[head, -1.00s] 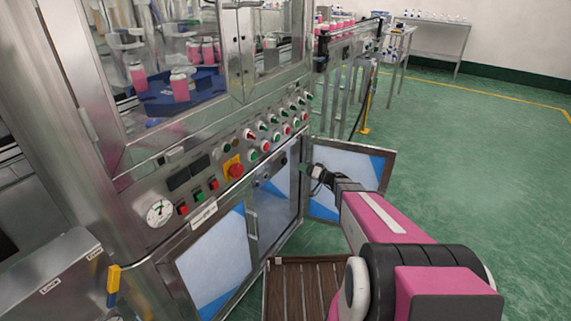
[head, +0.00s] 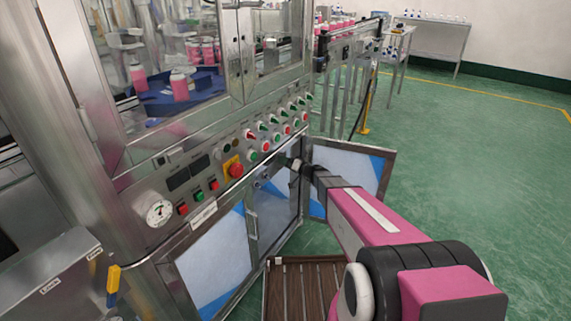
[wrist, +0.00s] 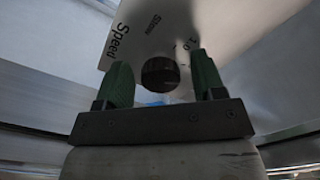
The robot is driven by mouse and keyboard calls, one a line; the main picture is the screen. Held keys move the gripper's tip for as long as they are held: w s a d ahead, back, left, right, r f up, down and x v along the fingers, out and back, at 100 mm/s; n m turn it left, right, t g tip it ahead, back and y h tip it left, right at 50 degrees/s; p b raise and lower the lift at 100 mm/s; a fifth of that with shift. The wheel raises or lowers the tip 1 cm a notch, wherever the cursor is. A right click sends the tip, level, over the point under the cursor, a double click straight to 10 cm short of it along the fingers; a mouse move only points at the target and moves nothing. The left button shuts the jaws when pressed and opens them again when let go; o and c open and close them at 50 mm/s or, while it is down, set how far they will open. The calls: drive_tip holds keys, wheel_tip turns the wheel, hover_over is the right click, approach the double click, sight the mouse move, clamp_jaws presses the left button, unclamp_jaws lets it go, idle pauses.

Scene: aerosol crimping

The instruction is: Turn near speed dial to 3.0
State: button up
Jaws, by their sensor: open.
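A dark round speed dial (wrist: 160,73) shows in the wrist view on a pale plate (wrist: 140,35) printed "Speed", "Slow" and "1.0". My gripper (wrist: 163,68) has two green fingers, open, one on each side of the dial in the picture. Whether they reach around it or stand short of it I cannot tell. The dial's pointer is not visible. In the head view my gripper (head: 289,162) is at the machine's front, below the row of knobs and right of the red emergency button (head: 236,171). Small dark dials (head: 262,179) sit there, too small to read.
The machine's steel panel carries several switches (head: 268,146) and a round gauge (head: 158,213). A slatted wooden platform (head: 305,290) lies on the floor. The green floor at right is clear.

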drive_tip(key=shift+c, duration=0.3)
drive_tip(key=c, duration=0.9)
drive_tip(key=shift+o, duration=0.2)
drive_tip(key=shift+m, duration=0.4)
drive_tip(key=m, duration=1.1)
drive_tip(key=shift+r, duration=0.1)
drive_tip(key=o, duration=0.9)
